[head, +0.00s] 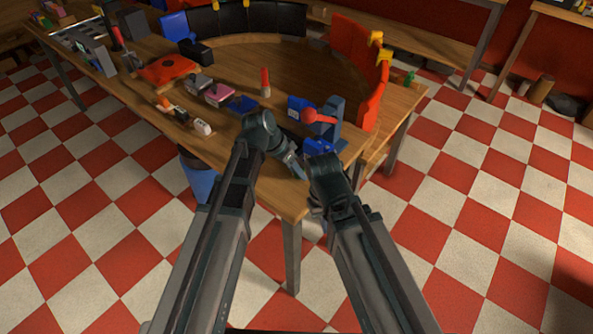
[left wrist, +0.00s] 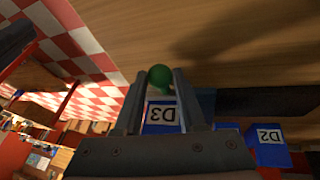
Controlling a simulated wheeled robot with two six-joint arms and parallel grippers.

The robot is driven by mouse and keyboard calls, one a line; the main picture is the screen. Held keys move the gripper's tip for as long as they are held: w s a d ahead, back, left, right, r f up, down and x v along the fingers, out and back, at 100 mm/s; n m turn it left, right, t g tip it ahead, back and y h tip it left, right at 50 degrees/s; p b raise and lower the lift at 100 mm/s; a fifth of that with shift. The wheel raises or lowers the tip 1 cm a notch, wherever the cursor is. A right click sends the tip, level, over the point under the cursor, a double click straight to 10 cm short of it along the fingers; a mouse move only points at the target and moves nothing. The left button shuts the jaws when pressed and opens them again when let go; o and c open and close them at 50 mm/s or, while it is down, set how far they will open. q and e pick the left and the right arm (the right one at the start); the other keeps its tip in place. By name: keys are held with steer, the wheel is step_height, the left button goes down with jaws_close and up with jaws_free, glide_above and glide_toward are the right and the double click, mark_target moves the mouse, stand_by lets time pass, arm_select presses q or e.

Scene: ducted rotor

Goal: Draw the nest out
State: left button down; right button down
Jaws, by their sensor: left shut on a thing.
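My left gripper (head: 297,168) is at the table's near right corner, with its fingertips hard to make out in the head view. In the left wrist view its fingers (left wrist: 160,78) are shut on a small green ball-shaped knob (left wrist: 159,73). A blue block labelled D3 (left wrist: 163,116) is just behind the knob; I cannot tell whether they are joined. Another blue block labelled D2 (left wrist: 267,148) is to the right. My right arm's end (head: 328,168) is beside the left gripper, its fingers not distinguishable. I cannot tell which thing is the nest.
A blue-grey stand (head: 333,117) with a red ball lever (head: 309,116) is just beyond the grippers. Blue parts (head: 320,147) lie near it. Several small parts and an orange plate (head: 165,69) occupy the table's left.

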stand_by(0.8)
arm_select(q)
steer(key=w+a, duration=0.3)
steer(key=a, duration=0.2)
steer(key=w+a, duration=0.4)
steer(key=a, duration=0.1)
steer(key=w+a, duration=0.4)
steer(key=a, duration=0.1)
steer(key=shift+w, duration=0.1)
steer(key=c, duration=0.5)
jaws_free()
steer(key=shift+a, duration=0.1)
steer(key=shift+r, duration=0.1)
